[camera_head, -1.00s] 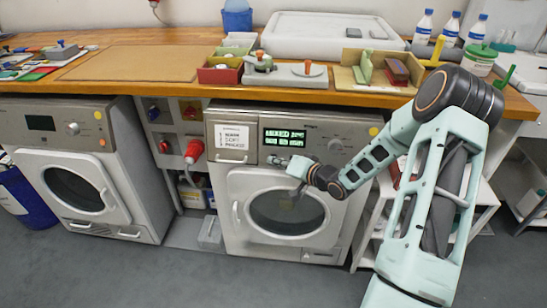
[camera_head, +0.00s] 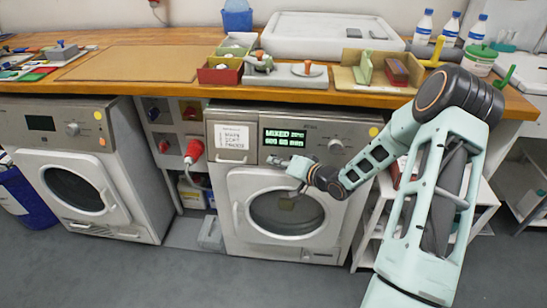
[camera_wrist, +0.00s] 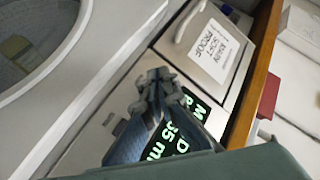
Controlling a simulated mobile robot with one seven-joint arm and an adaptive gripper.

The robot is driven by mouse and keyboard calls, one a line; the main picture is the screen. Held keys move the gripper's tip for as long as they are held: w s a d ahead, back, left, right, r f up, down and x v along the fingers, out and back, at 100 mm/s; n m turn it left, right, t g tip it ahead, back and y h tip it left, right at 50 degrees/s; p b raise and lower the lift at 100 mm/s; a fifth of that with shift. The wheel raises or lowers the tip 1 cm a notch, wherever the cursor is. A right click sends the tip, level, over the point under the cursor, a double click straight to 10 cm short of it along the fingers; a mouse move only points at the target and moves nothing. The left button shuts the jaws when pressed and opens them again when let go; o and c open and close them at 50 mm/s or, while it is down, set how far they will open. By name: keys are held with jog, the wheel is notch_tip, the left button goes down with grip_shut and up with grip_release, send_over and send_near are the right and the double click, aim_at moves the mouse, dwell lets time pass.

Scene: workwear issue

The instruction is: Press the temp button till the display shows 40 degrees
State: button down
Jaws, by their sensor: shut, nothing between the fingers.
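The washing machine (camera_head: 236,190) on the right has a lit green display (camera_head: 285,137) on its front panel. Its top line reads MIXED, followed by small characters too blurred to read surely; the lower line ends in min. My gripper (camera_head: 272,160) is shut and empty, at the panel just below the display. In the wrist view its fingertips (camera_wrist: 158,80) are close to the panel and the fingers cover part of the display (camera_wrist: 190,127). The temp button cannot be made out, and I cannot tell whether the fingertips touch a button.
A white label (camera_head: 231,141) sits left of the display, and a round knob (camera_head: 336,146) and a yellow dot (camera_head: 374,132) sit to its right. The round door (camera_head: 287,212) is below. The wooden worktop (camera_head: 180,85) overhangs the machine and holds bins and bottles.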

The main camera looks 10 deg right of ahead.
jog(key=shift+w+d+f, duration=0.1)
jog(key=shift+w, duration=0.3)
jog(key=shift+w+d+f, duration=0.1)
jog(key=shift+w, duration=0.2)
dwell(0.8)
dwell(0.3)
jog(key=shift+s+a+r+p, duration=0.1)
jog(key=shift+s+r+p, duration=0.05)
jog(key=shift+s+p, duration=0.2)
jog(key=shift+s+a+r+p, duration=0.1)
jog(key=shift+s+p, duration=0.1)
jog(key=shift+s, duration=0.15)
jog(key=s, duration=0.1)
jog(key=s+a+r+p, duration=0.1)
jog(key=s, duration=0.2)
jog(key=shift+s+a+r, duration=0.25)
jog(key=shift+s, duration=0.1)
dwell(2.7)
